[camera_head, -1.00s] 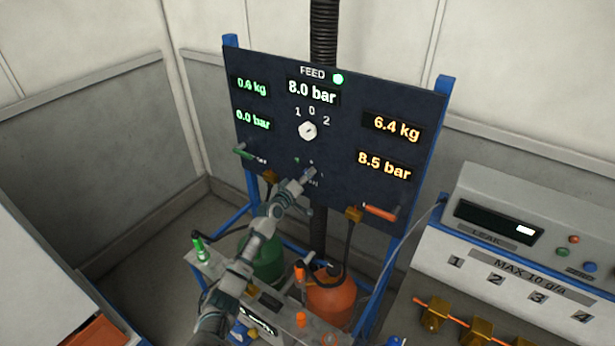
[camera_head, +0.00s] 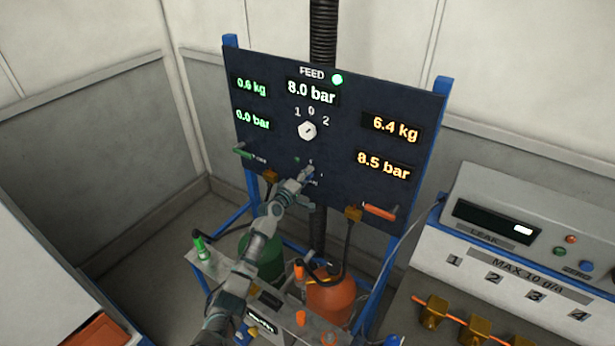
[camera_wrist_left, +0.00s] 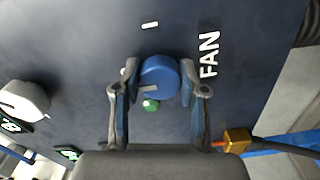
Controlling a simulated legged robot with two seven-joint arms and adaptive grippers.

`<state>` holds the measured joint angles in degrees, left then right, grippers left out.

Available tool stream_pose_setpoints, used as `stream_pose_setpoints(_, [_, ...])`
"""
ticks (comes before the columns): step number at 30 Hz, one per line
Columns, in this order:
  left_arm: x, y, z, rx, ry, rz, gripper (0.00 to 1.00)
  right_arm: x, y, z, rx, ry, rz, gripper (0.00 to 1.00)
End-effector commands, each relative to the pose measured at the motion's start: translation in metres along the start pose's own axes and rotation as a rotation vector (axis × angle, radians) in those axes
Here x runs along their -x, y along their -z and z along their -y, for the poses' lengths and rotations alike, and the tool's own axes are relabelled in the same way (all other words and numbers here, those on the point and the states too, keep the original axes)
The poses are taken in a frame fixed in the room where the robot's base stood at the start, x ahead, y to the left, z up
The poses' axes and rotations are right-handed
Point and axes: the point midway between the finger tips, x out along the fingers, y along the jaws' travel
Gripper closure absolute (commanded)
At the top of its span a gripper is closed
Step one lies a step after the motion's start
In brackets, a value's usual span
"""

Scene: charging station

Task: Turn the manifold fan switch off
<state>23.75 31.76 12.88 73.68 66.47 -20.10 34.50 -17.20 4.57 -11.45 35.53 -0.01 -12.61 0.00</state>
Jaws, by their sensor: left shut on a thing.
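The manifold fan switch is a round blue knob (camera_wrist_left: 160,76) on the dark panel, beside the white FAN label (camera_wrist_left: 209,54). In the left wrist view a pale mark shows on its face, and a small green lamp (camera_wrist_left: 151,105) lies at its edge. My left gripper (camera_wrist_left: 157,82) has one finger on each side of the knob and is shut on it. In the head view the left gripper (camera_head: 304,179) is at the lower middle of the panel (camera_head: 270,140) and mostly hides the knob. My right gripper is not in view.
A white FEED knob (camera_head: 307,131) sits above, with a lit green lamp (camera_head: 338,79). Green (camera_head: 243,152) and orange (camera_head: 380,212) handles stick out at the panel's sides. An orange tank (camera_head: 330,297) and a green tank (camera_head: 262,258) stand below. The leak unit (camera_head: 500,235) is at the right.

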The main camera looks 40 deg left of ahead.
Motion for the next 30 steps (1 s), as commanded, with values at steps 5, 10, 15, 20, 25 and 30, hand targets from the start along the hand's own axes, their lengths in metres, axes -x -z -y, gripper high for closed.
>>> stream_pose_setpoints(5, [0.001, 0.003, 0.0, 0.001, 0.0, -0.005, 0.48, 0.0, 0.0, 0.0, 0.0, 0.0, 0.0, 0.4])
stream_pose_setpoints(10, [0.0, 0.002, 0.001, 0.0, 0.001, -0.003, 0.33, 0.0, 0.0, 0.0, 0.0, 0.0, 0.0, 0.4])
stream_pose_setpoints(15, [0.0, 0.001, 0.0, -0.001, 0.001, -0.001, 0.33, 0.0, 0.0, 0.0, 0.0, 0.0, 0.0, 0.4])
stream_pose_setpoints(20, [0.011, -0.001, 0.001, -0.003, 0.001, -0.001, 0.33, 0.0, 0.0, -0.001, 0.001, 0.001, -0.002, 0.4])
stream_pose_setpoints(25, [0.045, 0.0, 0.003, -0.004, 0.002, -0.001, 0.33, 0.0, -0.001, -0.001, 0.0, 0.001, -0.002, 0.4])
stream_pose_setpoints(30, [0.083, 0.001, 0.004, -0.001, 0.003, -0.001, 0.33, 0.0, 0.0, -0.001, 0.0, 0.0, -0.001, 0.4])
